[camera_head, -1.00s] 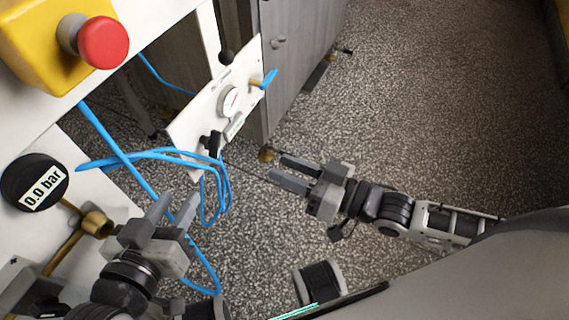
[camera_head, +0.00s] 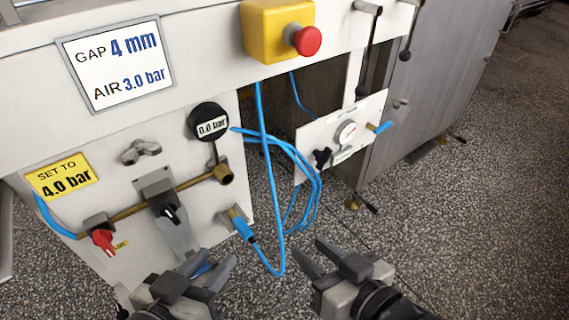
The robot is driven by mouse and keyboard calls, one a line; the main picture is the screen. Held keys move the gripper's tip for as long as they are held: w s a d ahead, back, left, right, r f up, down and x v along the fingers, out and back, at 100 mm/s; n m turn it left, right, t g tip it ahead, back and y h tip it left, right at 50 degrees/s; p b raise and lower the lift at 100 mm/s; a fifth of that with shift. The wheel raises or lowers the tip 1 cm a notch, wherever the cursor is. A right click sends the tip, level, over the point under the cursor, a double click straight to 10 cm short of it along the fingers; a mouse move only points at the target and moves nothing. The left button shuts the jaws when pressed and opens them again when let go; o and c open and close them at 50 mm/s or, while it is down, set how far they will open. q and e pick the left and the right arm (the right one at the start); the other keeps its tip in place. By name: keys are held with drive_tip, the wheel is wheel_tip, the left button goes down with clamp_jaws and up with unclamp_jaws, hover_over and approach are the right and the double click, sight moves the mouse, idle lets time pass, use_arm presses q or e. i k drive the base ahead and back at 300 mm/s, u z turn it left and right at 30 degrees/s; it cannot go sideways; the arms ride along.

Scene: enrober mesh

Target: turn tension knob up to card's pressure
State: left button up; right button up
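A white card (camera_head: 116,66) reads "GAP 4 mm, AIR 3.0 bar". A yellow label (camera_head: 62,177) reads "SET TO 4.0 bar". A round black gauge (camera_head: 209,121) reads 0.0 bar above the brass pipe. A black knob (camera_head: 169,213) sits on a grey bracket on that pipe. Another black knob (camera_head: 322,157) is beside a dial (camera_head: 346,132) on a small white panel; I cannot tell which is the tension knob. My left gripper (camera_head: 212,260) is open and empty, below the black pipe knob. My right gripper (camera_head: 311,248) is open and empty, below the small panel.
A red valve handle (camera_head: 103,241) is at the pipe's left end. Blue hoses (camera_head: 275,220) hang between the cabinet and the small panel. A yellow box with a red button (camera_head: 279,31) is above. A wing-shaped grey knob (camera_head: 141,151) is on the cabinet. Speckled floor lies open at right.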

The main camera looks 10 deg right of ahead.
sight(322, 158)
drive_tip(key=u, duration=1.6)
drive_tip(key=k, duration=0.55)
drive_tip(key=z, duration=1.3)
drive_tip(key=i, duration=0.4)
drive_tip(key=u, duration=0.05)
